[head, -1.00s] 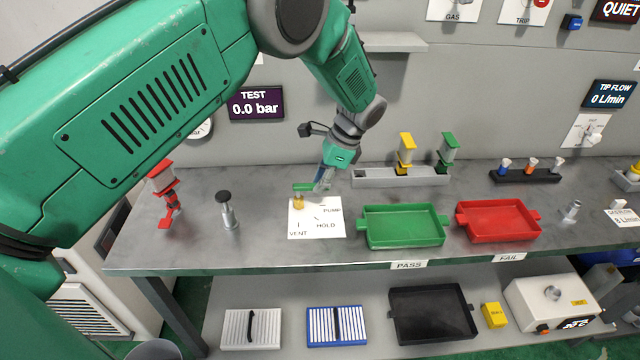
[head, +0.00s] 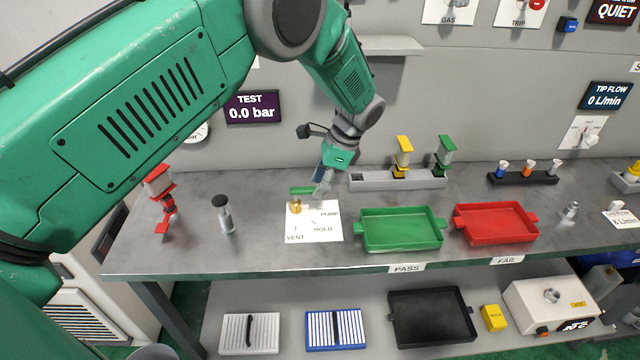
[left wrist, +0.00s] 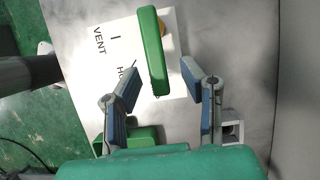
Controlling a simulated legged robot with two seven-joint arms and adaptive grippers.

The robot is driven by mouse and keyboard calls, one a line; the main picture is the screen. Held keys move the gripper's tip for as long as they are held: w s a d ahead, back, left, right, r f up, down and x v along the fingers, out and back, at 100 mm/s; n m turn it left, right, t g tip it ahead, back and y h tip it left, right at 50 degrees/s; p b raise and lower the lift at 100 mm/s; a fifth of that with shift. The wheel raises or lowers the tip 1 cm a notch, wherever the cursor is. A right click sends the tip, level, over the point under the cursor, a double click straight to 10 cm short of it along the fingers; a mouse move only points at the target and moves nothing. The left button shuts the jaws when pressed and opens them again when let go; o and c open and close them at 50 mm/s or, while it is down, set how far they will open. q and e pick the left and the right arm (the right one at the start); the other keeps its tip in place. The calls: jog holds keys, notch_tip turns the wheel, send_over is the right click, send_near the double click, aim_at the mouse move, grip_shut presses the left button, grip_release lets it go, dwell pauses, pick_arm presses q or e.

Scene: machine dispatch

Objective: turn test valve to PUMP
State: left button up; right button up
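The test valve has a green handle (head: 301,190) on a brass body (head: 295,206). It stands on a white card (head: 329,233) marked VENT, HOLD and PUMP. In the head view the handle points right, toward the PUMP side; I cannot tell whether it sits exactly on the mark. My left gripper (head: 322,188) is at the handle's right end. In the left wrist view, the gripper (left wrist: 160,82) is open, with the end of the green handle (left wrist: 152,50) between its fingertips and gaps on both sides. PUMP is hidden there. My right gripper is out of view.
The TEST display (head: 254,107) reads 0.0 bar. A green tray (head: 401,246) and red tray (head: 496,239) lie to the right. A grey rack (head: 382,180) stands behind. A dark-capped metal fitting (head: 225,214) and a red device (head: 163,200) stand to the left.

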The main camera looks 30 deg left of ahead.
pick_arm(q)
jog(key=v, duration=1.1)
jog(key=shift+w+r, duration=0.2)
jog(key=shift+w, duration=0.05)
jog(key=shift+d+f, duration=0.1)
